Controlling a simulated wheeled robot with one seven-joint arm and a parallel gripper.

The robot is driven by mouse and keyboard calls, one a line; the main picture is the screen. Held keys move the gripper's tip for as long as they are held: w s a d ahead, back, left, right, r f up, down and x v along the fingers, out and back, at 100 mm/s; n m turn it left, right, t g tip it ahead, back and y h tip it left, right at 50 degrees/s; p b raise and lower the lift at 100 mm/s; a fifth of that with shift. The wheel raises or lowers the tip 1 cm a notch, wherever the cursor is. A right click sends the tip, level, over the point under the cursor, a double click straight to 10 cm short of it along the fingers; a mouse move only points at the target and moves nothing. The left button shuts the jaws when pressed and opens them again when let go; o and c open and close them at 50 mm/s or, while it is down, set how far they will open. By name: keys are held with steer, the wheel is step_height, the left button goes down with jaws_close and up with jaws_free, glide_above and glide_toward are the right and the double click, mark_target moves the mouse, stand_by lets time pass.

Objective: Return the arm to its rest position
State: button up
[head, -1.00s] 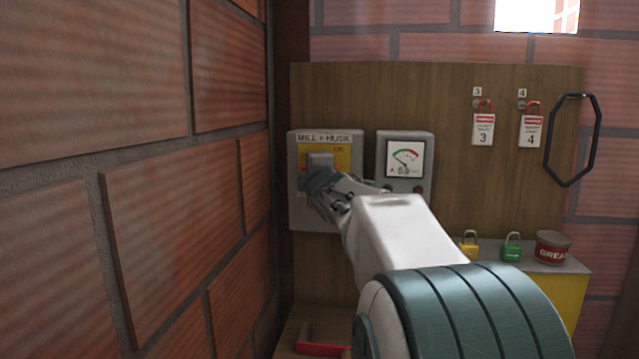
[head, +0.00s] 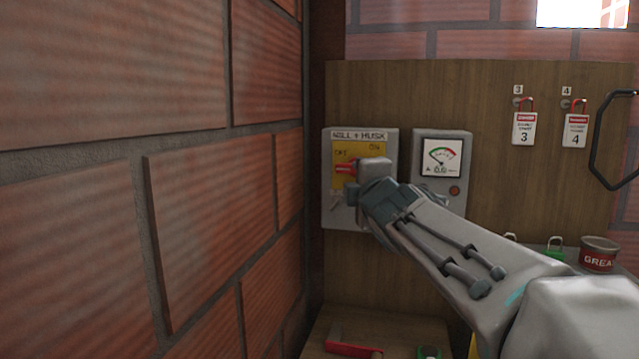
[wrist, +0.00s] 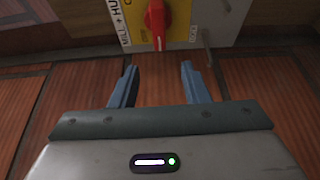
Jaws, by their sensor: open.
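My gripper (wrist: 157,85) is open in the wrist view, with nothing between its two blue-grey fingers. A red rotary handle (wrist: 157,22) on a yellow plate lies beyond the fingertips, apart from them. In the head view my arm reaches from the lower right, and its end covers part of the grey "MILL + HUSK" switch box (head: 335,208). The red handle also shows in the head view (head: 345,168), pointing toward the OFF side, partly hidden by my gripper. The fingers are hard to make out in the head view.
A meter box (head: 458,148) reading about 0.0 is right of the switch. Tags 3 (head: 523,128) and 4 (head: 576,131) hang on the wooden board. A grease tin (head: 599,253) and a green padlock (head: 555,249) sit lower right. A brick wall (head: 220,230) stands close at left.

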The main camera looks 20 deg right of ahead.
stand_by(0.3)
steer(key=s+a+f+m+g, duration=0.2)
steer(key=f+m, duration=0.1)
steer(key=f, duration=0.3)
steer(key=s+a+f+m+g+y+p, duration=0.1)
steer(key=s+f+m+g, duration=0.15)
steer(key=f, duration=0.35)
steer(key=s+a+f+m+g, duration=0.2)
steer(key=f+m+g, duration=0.15)
steer(key=f, duration=0.25)
steer(key=s+a+f+m+g+y, duration=0.1)
steer(key=s+a+f+m+g, duration=0.2)
steer(key=s+f, duration=0.4)
steer(key=s+a+f+m+g+y, duration=0.1)
steer(key=s+a+f+m+g, duration=0.2)
steer(key=s+f, duration=0.4)
steer(key=s+a+m, duration=0.1)
steer(key=a, duration=0.1)
steer(key=shift+s+a+f+g+y+p, duration=0.3)
steer(key=shift+s+a+g+y+p, duration=0.05)
steer(key=shift+g+y, duration=0.05)
steer(key=shift+c, duration=0.6)
